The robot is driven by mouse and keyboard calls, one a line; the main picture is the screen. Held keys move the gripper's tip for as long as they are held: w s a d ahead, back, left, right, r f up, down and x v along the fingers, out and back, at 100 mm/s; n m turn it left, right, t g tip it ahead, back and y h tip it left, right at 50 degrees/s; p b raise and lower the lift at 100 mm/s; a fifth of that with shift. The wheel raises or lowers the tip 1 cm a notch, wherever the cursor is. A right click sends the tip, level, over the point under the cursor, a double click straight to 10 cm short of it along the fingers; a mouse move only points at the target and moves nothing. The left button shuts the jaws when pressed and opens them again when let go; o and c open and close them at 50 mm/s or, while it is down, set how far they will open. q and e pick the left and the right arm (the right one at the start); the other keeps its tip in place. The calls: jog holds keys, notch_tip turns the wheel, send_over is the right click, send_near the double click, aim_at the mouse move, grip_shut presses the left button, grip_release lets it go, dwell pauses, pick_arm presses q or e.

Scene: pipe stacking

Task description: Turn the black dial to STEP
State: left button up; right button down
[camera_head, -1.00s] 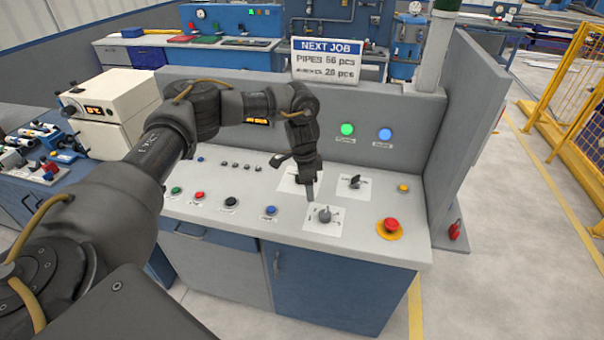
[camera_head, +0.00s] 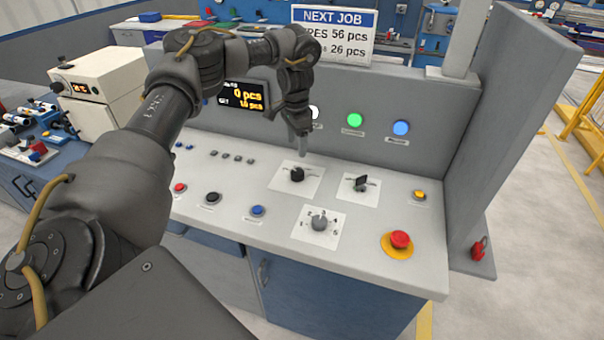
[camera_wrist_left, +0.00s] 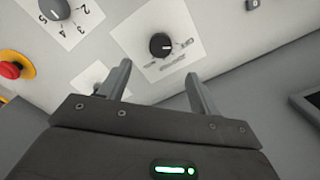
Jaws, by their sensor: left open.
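The black dial (camera_head: 297,174) sits on a white label plate on the grey sloped console, left of a black switch and above the grey numbered dial. In the left wrist view the black dial (camera_wrist_left: 160,44) lies ahead of the fingertips, between their lines, with small label text beside it that is too small to read surely. My left gripper (camera_head: 301,148) hangs above and just behind the dial, pointing down. In the wrist view its two fingers (camera_wrist_left: 158,80) are apart with nothing between them. My right gripper is not in view.
A grey numbered dial (camera_head: 319,222), a black switch (camera_head: 361,183) and a red emergency button (camera_head: 400,239) are close by on the console. Several small buttons lie to the left. The console's upright back panel (camera_head: 375,105) stands behind the gripper with lit lamps.

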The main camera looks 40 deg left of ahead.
aim_at(297, 172)
pick_arm(q)
jog(key=f+p, duration=0.2)
jog(key=f, duration=0.9)
jog(key=shift+w+f, duration=0.2)
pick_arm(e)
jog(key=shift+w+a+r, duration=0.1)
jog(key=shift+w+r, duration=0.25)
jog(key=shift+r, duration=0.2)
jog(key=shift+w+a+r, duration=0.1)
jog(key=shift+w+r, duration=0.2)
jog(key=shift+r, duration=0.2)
pick_arm(q)
jog(key=shift+c, duration=0.4)
jog(key=c, duration=0.9)
jog(key=shift+p, duration=0.3)
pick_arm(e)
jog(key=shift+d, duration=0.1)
